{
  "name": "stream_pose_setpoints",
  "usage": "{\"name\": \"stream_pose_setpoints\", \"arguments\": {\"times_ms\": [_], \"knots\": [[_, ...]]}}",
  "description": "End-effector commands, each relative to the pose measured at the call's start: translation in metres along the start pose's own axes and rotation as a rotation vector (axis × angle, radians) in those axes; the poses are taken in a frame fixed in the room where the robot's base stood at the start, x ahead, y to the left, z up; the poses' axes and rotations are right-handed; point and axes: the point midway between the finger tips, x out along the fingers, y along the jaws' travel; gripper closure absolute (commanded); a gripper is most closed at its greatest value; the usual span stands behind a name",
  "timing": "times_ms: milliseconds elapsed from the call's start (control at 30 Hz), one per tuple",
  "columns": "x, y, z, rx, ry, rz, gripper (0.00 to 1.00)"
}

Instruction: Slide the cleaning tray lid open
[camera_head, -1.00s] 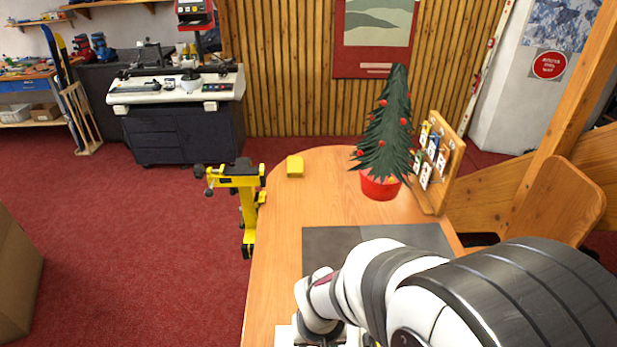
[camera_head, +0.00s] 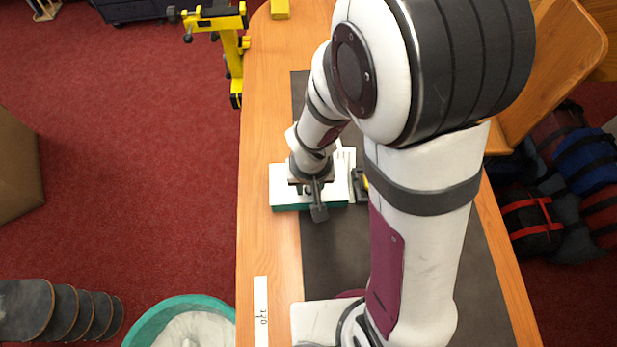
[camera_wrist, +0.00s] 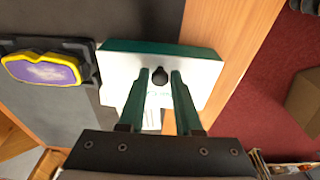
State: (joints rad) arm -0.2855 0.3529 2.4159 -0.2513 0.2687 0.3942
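The cleaning tray is a teal box (camera_head: 310,207) with a flat white lid (camera_head: 283,186) on top, standing near the left edge of the wooden bench. In the wrist view the teal side (camera_wrist: 150,46) shows beyond the white lid (camera_wrist: 204,76), which carries a small black knob (camera_wrist: 159,76). My gripper (camera_wrist: 160,75) points down at the lid, its two green fingers on either side of the knob. Narrow gaps seem to show between the fingers and the knob, so the fingers look open.
A yellow-rimmed, purple-topped item (camera_wrist: 45,70) in a black holder lies beside the tray. A dark mat (camera_head: 335,250) covers the bench beside the tray. A white strip (camera_head: 261,310) lies nearer. A teal tub (camera_head: 140,325) stands below the left bench edge.

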Motion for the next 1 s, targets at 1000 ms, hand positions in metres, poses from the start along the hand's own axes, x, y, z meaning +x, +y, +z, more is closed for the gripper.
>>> {"name": "stream_pose_setpoints", "arguments": {"times_ms": [1000], "knots": [[0.005,0.000,-0.033,0.001,0.001,0.000,1.00]]}}
